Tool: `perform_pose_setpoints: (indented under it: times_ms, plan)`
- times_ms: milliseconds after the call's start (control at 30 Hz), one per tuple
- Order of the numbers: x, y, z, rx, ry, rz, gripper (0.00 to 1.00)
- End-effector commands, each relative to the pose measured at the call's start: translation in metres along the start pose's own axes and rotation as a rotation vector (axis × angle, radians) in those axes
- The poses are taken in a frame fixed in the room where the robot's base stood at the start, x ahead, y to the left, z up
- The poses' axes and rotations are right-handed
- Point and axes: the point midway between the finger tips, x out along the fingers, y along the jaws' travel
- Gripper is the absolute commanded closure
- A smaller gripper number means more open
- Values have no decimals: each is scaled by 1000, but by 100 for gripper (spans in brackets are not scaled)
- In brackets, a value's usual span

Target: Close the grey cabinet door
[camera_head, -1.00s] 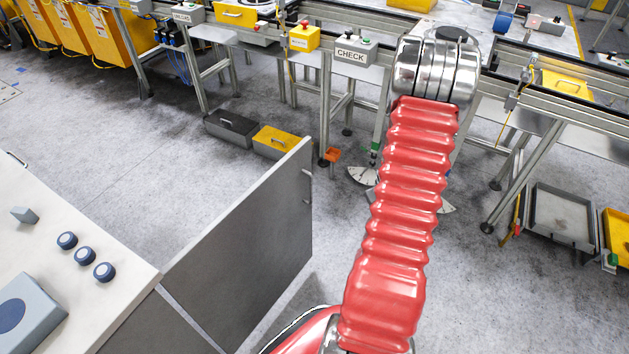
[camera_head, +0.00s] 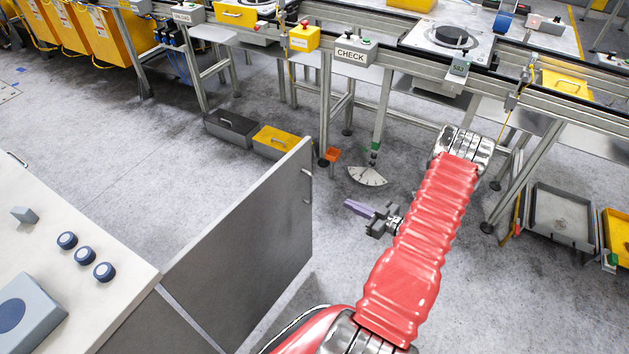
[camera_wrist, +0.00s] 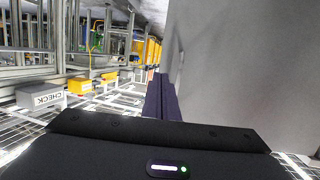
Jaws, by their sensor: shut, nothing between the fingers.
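The grey cabinet door (camera_head: 245,240) stands open, swung out from the control cabinet (camera_head: 75,250) at the lower left. A small handle shows near the upper part of its free edge. My gripper (camera_head: 350,207) is shut and empty, its purple fingers pointing left toward the door. In the head view a gap of floor shows between the fingertips and the door's free edge. In the wrist view my shut fingers (camera_wrist: 160,98) show at the middle, and a broad grey panel, apparently the door (camera_wrist: 240,70), fills the right side. I cannot tell whether they touch.
The cabinet's light top carries blue knobs (camera_head: 83,256). A workbench line with a CHECK box (camera_head: 350,54) runs across the back. A dark bin (camera_head: 232,128) and a yellow bin (camera_head: 277,141) stand on the floor behind the door. Open grey floor lies around my arm.

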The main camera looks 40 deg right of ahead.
Motion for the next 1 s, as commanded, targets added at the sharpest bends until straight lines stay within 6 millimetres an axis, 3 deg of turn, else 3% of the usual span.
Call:
perform_pose_setpoints:
  times_ms: [100,267,733,1000]
  plan:
    - [-2,-12,-28,-9,120,-61,100]
    - [-6,-19,-50,-8,206,-99,100]
    - [-3,-20,-53,-7,216,-103,100]
    - [23,-24,-59,-7,216,-106,100]
